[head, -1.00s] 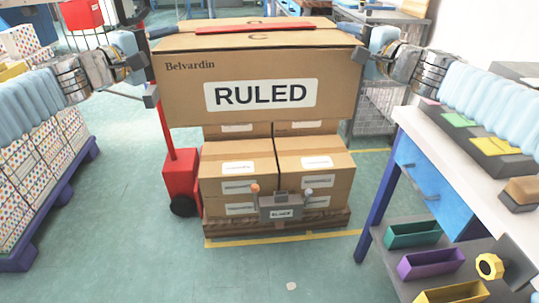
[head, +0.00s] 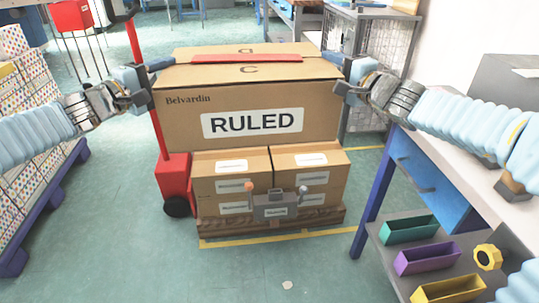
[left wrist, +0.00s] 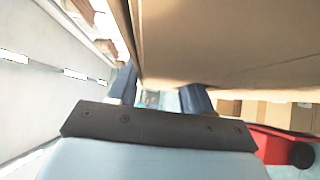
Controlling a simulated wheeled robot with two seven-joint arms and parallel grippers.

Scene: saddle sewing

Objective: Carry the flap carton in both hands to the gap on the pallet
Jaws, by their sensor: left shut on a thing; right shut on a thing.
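The flap carton (head: 180,122) is a large brown box marked "Belvardin" and "RULED", with a red strip (head: 246,58) across its top. My left gripper (head: 146,86) is shut on its left side and my right gripper (head: 345,82) is shut on its right side. In the left wrist view the carton's wall (left wrist: 220,40) fills the upper right. The pallet (head: 225,224) bears several smaller cartons (head: 315,182) with white labels. The flap carton is over the rear of this stack and hides the gap; I cannot tell whether it touches anything below.
A red pallet-truck body (head: 172,180) stands at the pallet's left. A grey box with two knobs (head: 275,205) sits at the pallet's front. A white workbench (head: 455,200) with coloured bins is on the right, and dotted cartons (head: 30,160) are on the left.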

